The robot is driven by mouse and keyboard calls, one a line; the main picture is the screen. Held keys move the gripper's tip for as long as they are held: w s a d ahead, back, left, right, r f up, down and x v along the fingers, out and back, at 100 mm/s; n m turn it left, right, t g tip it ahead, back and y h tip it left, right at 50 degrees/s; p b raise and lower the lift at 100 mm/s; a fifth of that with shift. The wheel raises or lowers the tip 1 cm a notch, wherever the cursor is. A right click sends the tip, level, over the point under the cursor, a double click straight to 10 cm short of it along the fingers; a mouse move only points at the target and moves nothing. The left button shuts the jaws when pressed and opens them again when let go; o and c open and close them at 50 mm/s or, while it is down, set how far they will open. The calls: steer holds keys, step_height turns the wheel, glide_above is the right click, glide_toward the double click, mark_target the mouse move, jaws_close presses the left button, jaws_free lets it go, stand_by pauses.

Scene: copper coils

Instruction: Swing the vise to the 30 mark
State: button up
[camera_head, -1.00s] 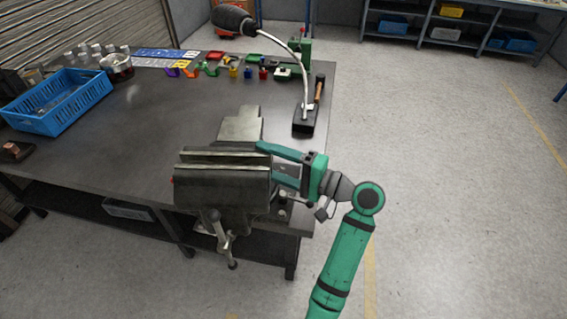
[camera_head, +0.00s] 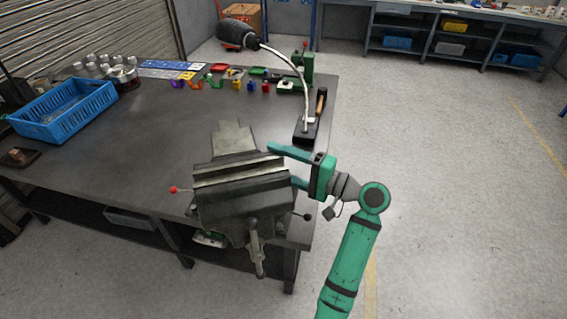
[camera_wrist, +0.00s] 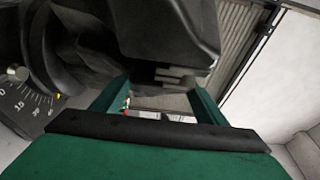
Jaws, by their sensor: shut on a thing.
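The dark grey bench vise (camera_head: 240,205) stands at the near right corner of the workbench, its jaws slanting slightly up to the right. My green gripper (camera_head: 286,165) is at the right end of the vise, one finger behind it and one at its near side. In the wrist view the dark vise body (camera_wrist: 165,35) lies between and beyond my gripper's two spread fingers (camera_wrist: 158,100). I am shut on the vise, though the exact contact is partly hidden.
The workbench (camera_head: 120,170) holds a blue crate (camera_head: 65,110) at left and small coloured parts at the back. A hammer (camera_head: 320,102) and a lamp (camera_head: 285,60) stand behind my gripper. The floor to the right is clear.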

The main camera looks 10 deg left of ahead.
steer(key=shift+w, duration=0.1)
steer(key=o, duration=1.5)
steer(key=v, duration=1)
steer(key=shift+d, duration=0.35)
